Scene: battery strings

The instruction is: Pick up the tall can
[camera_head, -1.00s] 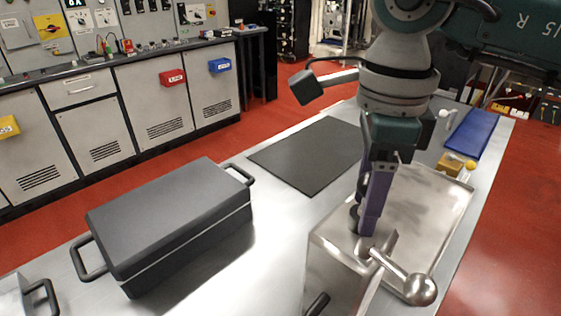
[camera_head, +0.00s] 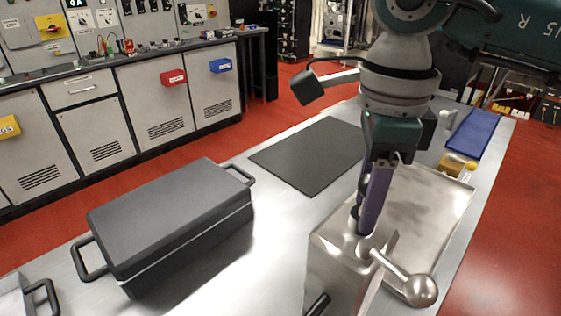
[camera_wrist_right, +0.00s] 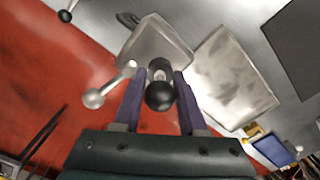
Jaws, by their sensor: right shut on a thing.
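The tall can appears to be the square steel container (camera_head: 335,265) at the bottom centre-right of the head view, upright on the table. A ball-ended steel lever (camera_head: 402,277) sticks out from its top. My right gripper (camera_head: 365,222) points down at the can's top, its purple fingers at the top fitting. In the right wrist view the fingers of my right gripper (camera_wrist_right: 160,85) are on either side of a black round knob (camera_wrist_right: 160,97), shut on it. The can's top (camera_wrist_right: 150,42) shows behind the knob. The finger contact is partly hidden. My left gripper is not in view.
A dark grey case (camera_head: 165,215) with handles stands at left on the table. A black mat (camera_head: 310,153) lies behind. A steel tray (camera_head: 425,205) lies right of the can, with a yellow block (camera_head: 452,164) and a blue mat (camera_head: 473,134) beyond.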

